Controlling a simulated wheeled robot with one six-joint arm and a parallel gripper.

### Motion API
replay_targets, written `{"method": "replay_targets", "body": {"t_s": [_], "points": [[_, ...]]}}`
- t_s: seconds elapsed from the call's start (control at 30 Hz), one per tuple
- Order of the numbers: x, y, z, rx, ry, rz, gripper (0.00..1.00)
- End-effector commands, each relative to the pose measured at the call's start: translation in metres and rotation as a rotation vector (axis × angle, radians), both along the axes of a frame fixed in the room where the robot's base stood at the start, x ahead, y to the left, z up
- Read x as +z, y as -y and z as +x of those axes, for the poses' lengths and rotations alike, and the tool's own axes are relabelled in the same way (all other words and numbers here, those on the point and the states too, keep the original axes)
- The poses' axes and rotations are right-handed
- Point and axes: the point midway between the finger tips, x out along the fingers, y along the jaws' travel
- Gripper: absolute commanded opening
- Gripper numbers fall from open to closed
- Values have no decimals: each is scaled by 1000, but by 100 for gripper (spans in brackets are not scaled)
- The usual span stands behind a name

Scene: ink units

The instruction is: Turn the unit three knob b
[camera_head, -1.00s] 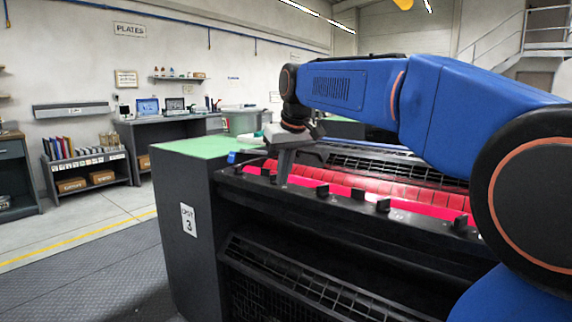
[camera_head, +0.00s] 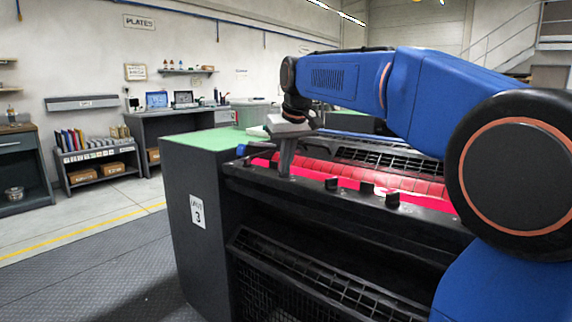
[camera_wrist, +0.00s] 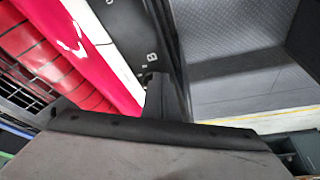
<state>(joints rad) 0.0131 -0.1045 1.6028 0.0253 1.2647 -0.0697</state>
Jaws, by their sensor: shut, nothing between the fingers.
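The unit marked 3 (camera_head: 198,211) is a dark cabinet with a green top and red ink rollers. Small black knobs line its front rail, among them a left one (camera_head: 331,184), a middle one (camera_head: 366,188) and a right one (camera_head: 393,199). I cannot read their letters in the head view. My gripper (camera_head: 285,170) is shut and empty, pointing down at the rail's left part, left of these knobs. In the wrist view a letter resembling B (camera_wrist: 151,56) is on the black rail, just beyond my dark fingers (camera_wrist: 156,94). The knob there is hidden or indistinct; contact cannot be told.
The red rollers (camera_head: 400,171) and a black grille (camera_head: 380,158) lie behind the rail. A lower black grille (camera_head: 310,280) juts from the unit's front. The floor (camera_head: 90,275) left of the unit is clear. Shelves and a bench (camera_head: 180,125) stand at the back.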

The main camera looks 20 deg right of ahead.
Motion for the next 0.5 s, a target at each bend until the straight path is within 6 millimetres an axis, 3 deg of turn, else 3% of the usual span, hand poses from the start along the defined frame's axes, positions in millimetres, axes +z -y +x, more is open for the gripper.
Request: {"method": "replay_targets", "body": {"t_s": [0.5], "points": [[1, -10, 14, -373, 9, 0, 0]]}}
